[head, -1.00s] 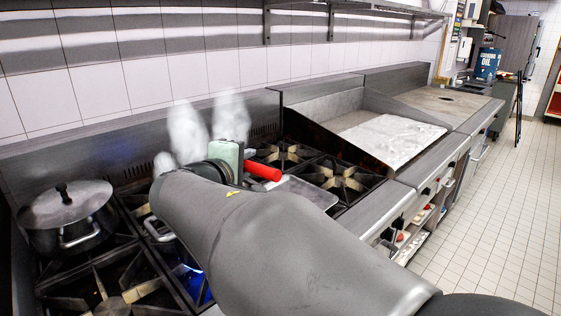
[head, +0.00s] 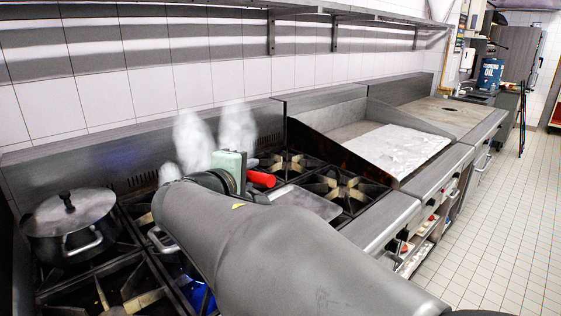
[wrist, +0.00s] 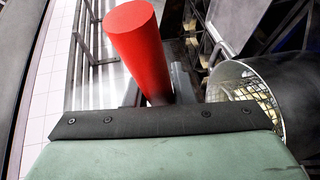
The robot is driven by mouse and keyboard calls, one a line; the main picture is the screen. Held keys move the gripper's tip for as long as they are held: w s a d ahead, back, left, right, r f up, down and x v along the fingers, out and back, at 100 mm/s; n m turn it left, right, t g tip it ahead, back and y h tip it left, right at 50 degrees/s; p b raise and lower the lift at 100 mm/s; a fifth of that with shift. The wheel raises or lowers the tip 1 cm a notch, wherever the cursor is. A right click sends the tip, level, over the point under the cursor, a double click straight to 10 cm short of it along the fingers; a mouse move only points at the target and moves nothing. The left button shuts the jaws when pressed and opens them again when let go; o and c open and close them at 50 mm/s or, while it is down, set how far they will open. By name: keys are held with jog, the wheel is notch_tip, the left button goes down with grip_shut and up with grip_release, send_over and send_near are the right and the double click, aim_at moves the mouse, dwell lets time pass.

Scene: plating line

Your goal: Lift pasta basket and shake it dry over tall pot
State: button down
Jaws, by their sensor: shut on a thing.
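My gripper (wrist: 157,92) is shut on the red handle (wrist: 131,38) of the pasta basket in the wrist view. The handle also shows in the head view (head: 262,179), beyond the end of my arm. In the head view my arm hides most of the tall pot; a metal side handle (head: 160,241) shows.
A lidded pot (head: 70,225) stands on the stove at left. White steam rises by my gripper, and a blue flame (head: 199,297) burns below my arm. A flat metal tray (head: 308,203) lies beyond my arm. Burners (head: 338,188) and a griddle (head: 385,147) lie further right.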

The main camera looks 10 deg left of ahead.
notch_tip(320, 180, up, 11)
jog(key=p, duration=0.6)
jog(key=shift+d+r, duration=0.2)
jog(key=shift+d, duration=0.05)
dwell(0.4)
dwell(0.3)
